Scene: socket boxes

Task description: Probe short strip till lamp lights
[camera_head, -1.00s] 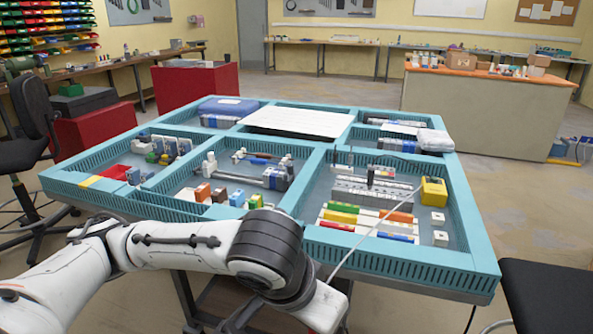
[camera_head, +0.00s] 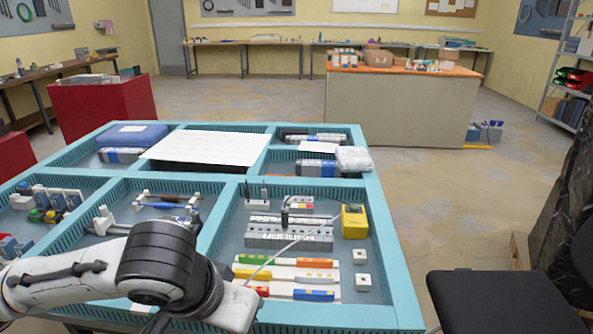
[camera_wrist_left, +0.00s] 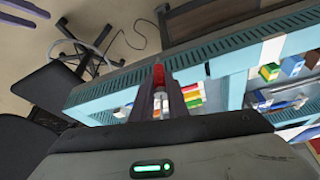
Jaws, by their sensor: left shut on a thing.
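My left arm crosses the lower left of the head view; its gripper jaws are hidden there. In the left wrist view my left gripper (camera_wrist_left: 158,100) is shut on a red-tipped probe (camera_wrist_left: 158,74). A yellow box (camera_head: 354,222) stands in the right compartment, and a pale cable (camera_head: 300,240) runs from it toward my left gripper. Grey strips lie to its left: a longer front strip (camera_head: 288,240) and another behind it (camera_head: 262,219). A black upright piece (camera_head: 285,213) stands at the rear strip. I cannot tell whether a lamp is lit. My right gripper is not in view.
The blue-walled divided tray (camera_head: 400,290) surrounds the parts. Coloured blocks (camera_head: 315,295) lie near its front, and two small white sockets (camera_head: 361,256) sit at the right. A white panel (camera_head: 205,146) lies across the back. A dark chair (camera_head: 500,300) stands right of the tray.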

